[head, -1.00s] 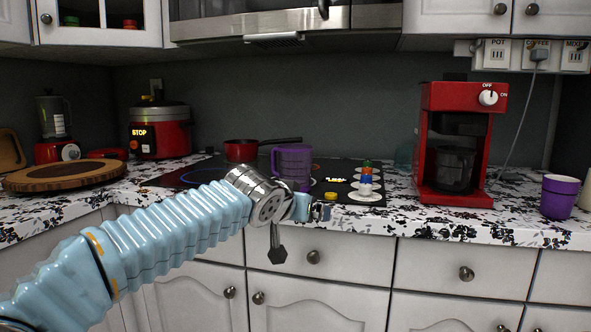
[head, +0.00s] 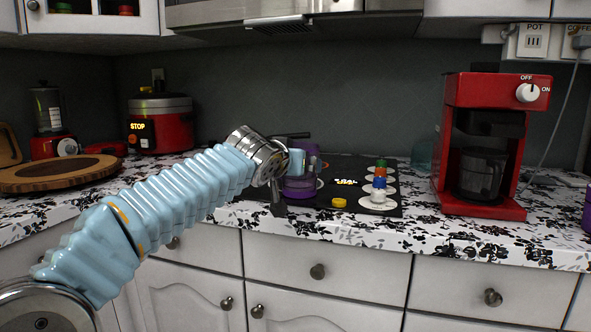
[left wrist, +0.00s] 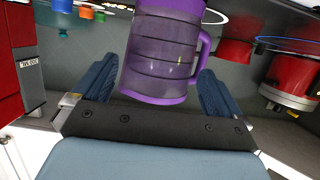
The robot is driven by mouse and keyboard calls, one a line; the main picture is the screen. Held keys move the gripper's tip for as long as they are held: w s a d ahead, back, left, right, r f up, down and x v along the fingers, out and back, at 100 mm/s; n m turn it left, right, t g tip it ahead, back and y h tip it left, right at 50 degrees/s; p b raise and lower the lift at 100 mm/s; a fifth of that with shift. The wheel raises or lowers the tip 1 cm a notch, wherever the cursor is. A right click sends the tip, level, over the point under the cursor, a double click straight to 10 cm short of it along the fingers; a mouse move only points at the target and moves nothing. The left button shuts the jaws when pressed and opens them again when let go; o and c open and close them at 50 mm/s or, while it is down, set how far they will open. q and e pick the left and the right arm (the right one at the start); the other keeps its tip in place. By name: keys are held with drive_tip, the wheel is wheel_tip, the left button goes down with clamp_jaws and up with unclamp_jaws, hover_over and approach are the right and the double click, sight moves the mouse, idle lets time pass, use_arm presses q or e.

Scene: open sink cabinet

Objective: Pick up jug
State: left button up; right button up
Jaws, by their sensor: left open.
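The jug (head: 300,187) is purple and see-through with dark bands. It stands on the counter at the edge of the black cooktop, partly hidden behind my left gripper (head: 297,162) in the head view. In the left wrist view the jug (left wrist: 163,55) fills the upper middle, with its handle on the right. The left gripper (left wrist: 158,88) is open, with one blue finger on each side of the jug. I cannot tell whether either finger touches it. My right gripper is not in view.
A red coffee maker (head: 489,145) stands to the right. A round wooden board (head: 62,174) and red cooker (head: 161,125) stand left.

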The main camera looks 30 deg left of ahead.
use_arm(q)
drive_tip(key=x, duration=0.2)
drive_tip(key=p+x, duration=0.1)
drive_tip(key=x, duration=0.1)
drive_tip(key=shift+a+r, duration=0.15)
drive_tip(key=shift+r, duration=0.1)
drive_tip(key=shift+w+a+f+p, duration=0.1)
drive_tip(key=shift+w+f+p, duration=0.2)
drive_tip(key=shift+w, duration=0.25)
drive_tip(key=c, duration=0.8)
drive_tip(key=shift+c, duration=0.2)
drive_tip(key=shift+r, duration=0.2)
